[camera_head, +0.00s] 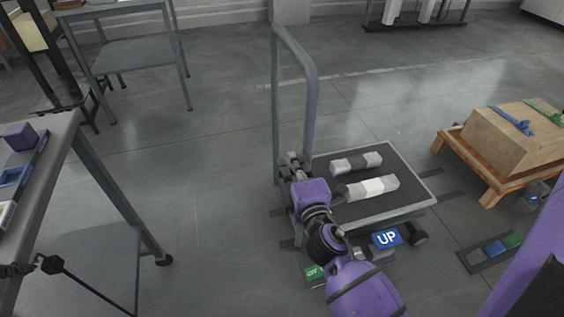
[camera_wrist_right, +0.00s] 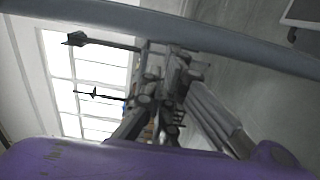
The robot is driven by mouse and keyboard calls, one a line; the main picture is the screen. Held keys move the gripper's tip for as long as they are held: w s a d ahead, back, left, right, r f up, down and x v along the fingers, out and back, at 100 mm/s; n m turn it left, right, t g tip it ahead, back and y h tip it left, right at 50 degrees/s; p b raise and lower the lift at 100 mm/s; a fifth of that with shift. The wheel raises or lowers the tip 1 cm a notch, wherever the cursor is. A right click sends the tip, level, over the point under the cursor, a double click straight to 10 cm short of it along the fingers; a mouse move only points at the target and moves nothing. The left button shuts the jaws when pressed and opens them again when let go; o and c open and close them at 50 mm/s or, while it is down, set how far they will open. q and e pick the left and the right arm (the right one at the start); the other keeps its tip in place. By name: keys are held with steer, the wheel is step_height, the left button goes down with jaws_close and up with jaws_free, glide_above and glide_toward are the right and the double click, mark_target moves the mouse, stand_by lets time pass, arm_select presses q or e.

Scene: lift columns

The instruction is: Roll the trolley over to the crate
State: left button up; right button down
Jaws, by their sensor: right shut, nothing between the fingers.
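The trolley (camera_head: 415,193) is a low flat cart with a dark deck and a tall grey hoop handle (camera_head: 311,100) at its left end. Two grey and white blocks (camera_head: 368,188) lie on the deck. The wooden crate (camera_head: 515,138) stands on a wooden stand to the right, apart from the trolley. My right gripper (camera_head: 291,163) is shut and empty at the handle's lower part; I cannot tell whether it touches. In the right wrist view a grey bar (camera_wrist_right: 180,27) crosses above the gripper (camera_wrist_right: 165,85). My left gripper is not in view.
Blue and green clamps (camera_head: 512,120) sit on the crate. A grey table (camera_head: 75,140) is at left. Floor between trolley and crate looks mostly clear.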

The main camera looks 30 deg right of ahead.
steer(key=s+d, duration=0.3)
steer(key=d, duration=0.9)
steer(key=s+d+b, duration=0.1)
steer(key=s+d, duration=0.2)
steer(key=d, duration=0.9)
steer(key=s+d+b, duration=0.1)
steer(key=s+d, duration=0.2)
steer(key=d, duration=0.9)
steer(key=shift+d+h, duration=0.3)
steer(key=shift+d, duration=0.1)
steer(key=shift+d+r, duration=0.1)
